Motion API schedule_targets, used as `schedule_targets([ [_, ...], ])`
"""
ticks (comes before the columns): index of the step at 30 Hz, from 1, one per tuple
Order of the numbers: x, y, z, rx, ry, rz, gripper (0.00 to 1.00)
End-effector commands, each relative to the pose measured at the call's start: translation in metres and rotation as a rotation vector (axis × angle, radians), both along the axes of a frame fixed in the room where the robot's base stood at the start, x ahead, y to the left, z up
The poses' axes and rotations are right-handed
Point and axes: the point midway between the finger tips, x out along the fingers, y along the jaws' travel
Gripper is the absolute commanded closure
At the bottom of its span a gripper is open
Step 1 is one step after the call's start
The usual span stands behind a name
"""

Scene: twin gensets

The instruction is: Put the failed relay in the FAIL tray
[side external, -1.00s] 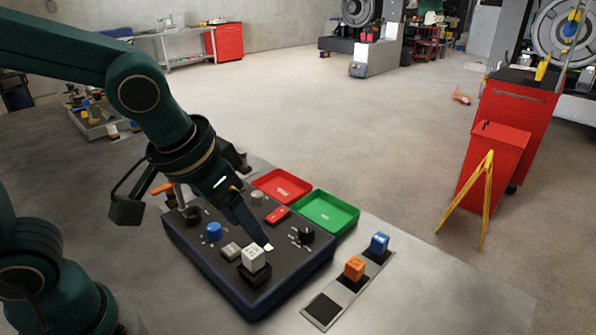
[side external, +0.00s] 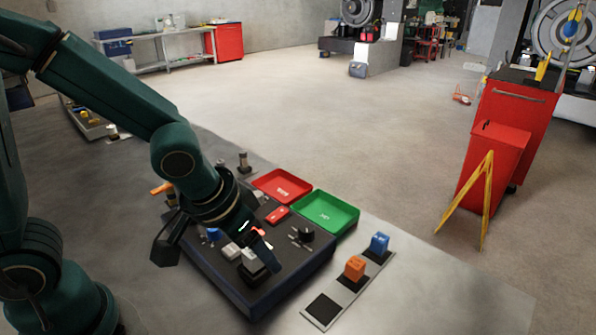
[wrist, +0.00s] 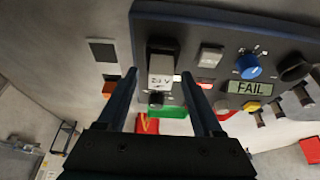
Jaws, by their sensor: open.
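The relay, a pale grey block with dark lettering, sits in a dark socket on the dark test panel's near end. It shows in the side view (side external: 249,257) and in the wrist view (wrist: 160,70). My gripper (side external: 264,246) is open beside and above it. In the wrist view my gripper's fingertips (wrist: 161,77) lie on either side of the relay, with gaps; whether they reach down past its top I cannot tell. The panel display (wrist: 250,87) reads FAIL. The red tray (side external: 280,185) lies behind the panel, empty; its lettering is too small to read.
A green tray (side external: 325,211) stands right of the red tray. An orange block (side external: 354,268) and a blue block (side external: 380,242) sit on a grey strip with an empty dark square (side external: 322,309). The panel (side external: 205,262) carries a blue knob (wrist: 248,66) and several switches.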

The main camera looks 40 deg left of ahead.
Motion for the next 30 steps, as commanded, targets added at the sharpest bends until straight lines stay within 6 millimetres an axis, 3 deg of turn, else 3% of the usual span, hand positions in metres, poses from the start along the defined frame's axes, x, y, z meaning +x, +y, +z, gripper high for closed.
schedule_targets([
  [4, 0.000, 0.000, 0.000, 0.000, 0.000, 0.000, 0.32],
  [9, 0.000, 0.000, 0.000, 0.000, 0.000, 0.001, 0.98],
  [10, 0.000, 0.000, 0.000, 0.000, 0.000, 0.001, 1.00],
  [22, 0.001, 0.000, 0.004, 0.000, -0.003, 0.002, 1.00],
  [30, 0.001, 0.000, 0.030, -0.001, -0.006, 0.002, 1.00],
])
